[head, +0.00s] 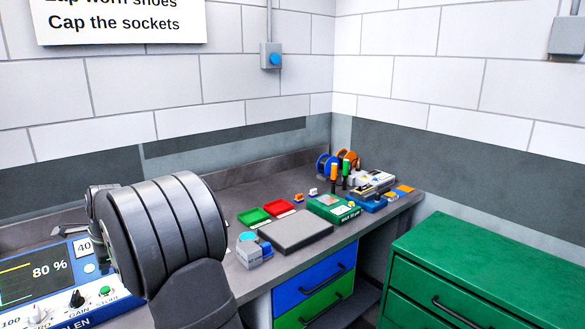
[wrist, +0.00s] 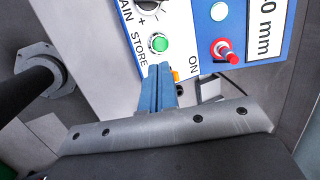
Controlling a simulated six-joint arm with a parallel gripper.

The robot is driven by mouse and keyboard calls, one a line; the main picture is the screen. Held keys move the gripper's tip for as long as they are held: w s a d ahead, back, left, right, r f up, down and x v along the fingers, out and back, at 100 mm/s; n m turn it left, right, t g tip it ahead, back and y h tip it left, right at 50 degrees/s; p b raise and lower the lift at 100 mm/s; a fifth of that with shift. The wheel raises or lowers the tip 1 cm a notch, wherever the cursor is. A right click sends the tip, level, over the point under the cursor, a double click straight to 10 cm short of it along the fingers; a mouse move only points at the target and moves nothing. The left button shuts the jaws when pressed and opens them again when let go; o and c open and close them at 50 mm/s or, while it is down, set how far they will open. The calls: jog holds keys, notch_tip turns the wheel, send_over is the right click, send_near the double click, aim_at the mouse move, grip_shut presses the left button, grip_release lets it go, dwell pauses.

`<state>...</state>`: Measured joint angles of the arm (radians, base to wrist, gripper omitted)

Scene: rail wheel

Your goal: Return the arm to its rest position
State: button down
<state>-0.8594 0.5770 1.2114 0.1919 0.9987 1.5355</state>
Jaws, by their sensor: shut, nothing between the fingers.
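My gripper (wrist: 160,68) shows in the wrist view as two blue fingers pressed together, with nothing between them. Its tips overlap the panel's edge just below the green STORE button (wrist: 161,44). I cannot tell whether they touch the panel. The blue and white instrument panel (wrist: 205,45) also carries a red switch and a black knob. In the head view the instrument (head: 40,275) stands at the lower left, its screen reading 80 %. My gripper cannot be made out in the head view, where a large dark grey ribbed body hides part of the bench.
The grey bench holds a green tray (head: 254,217), a red tray (head: 279,208), a grey slab (head: 296,231), a green box (head: 333,208) and two upright screwdrivers. Blue and orange reels stand in the corner. A green cabinet (head: 490,265) is at the right. A dark cylinder (wrist: 40,80) is left in the wrist view.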

jog(key=v, duration=0.2)
jog(key=shift+d+r, duration=0.15)
jog(key=shift+r, duration=0.2)
jog(key=shift+s+d+r+n+y, duration=0.15)
jog(key=shift+r+n, duration=0.4)
jog(key=shift+r, duration=0.3)
jog(key=shift+s+d+r+n+y, duration=0.1)
jog(key=shift+d+r+n+y, duration=0.1)
jog(key=shift+r+n, duration=0.55)
jog(key=shift+s+d+r+n+y, duration=0.15)
jog(key=shift+r+n, duration=0.25)
jog(key=shift+r, duration=0.6)
